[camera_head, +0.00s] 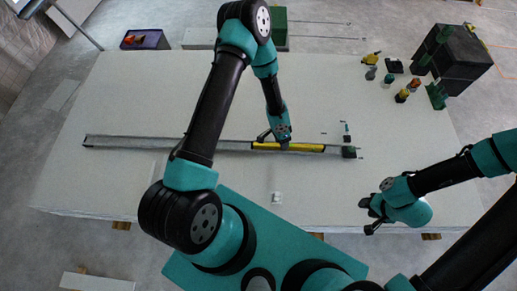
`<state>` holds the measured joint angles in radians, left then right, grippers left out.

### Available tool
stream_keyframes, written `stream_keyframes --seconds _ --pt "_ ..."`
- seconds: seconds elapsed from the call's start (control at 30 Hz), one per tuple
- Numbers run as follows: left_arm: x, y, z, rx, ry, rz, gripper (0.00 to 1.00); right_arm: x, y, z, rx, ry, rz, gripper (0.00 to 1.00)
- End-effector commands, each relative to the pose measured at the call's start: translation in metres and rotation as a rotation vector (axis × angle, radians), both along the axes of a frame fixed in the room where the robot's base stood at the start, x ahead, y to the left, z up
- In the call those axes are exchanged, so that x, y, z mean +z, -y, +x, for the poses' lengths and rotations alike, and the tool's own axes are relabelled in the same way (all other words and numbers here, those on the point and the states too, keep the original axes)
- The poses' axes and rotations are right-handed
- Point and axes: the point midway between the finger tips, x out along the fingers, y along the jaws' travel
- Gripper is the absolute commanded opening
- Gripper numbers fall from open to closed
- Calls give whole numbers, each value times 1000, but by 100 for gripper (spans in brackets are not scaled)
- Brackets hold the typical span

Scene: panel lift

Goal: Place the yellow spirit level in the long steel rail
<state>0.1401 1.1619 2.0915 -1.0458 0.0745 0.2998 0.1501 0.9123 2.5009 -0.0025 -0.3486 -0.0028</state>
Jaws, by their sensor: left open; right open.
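The long steel rail (130,143) lies across the white panel, running from the left to a dark end piece at the right. The yellow spirit level (305,147) lies lengthwise along the right part of the rail, in line with it. It looks to be within the rail, but I cannot tell if it is fully seated. My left gripper (274,138) is open at the left part of the level, just above or beside it. Part of the rail is hidden behind my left arm. My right gripper (369,215) is open and empty near the panel's front right edge, apart from the level.
The white panel (110,190) has free room in front of and behind the rail. A small white piece (277,198) lies in front of the rail. Several small tools and bottles (402,95) stand at the back right, next to a dark case (455,55). A purple tray (146,39) is at the back left.

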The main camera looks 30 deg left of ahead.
Motion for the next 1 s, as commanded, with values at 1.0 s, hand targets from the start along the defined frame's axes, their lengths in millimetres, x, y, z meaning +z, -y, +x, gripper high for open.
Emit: stream_keyframes --seconds 1.0 --pt "105 -48 -134 791 -30 0 49 0 0 0 0 0 0 43"
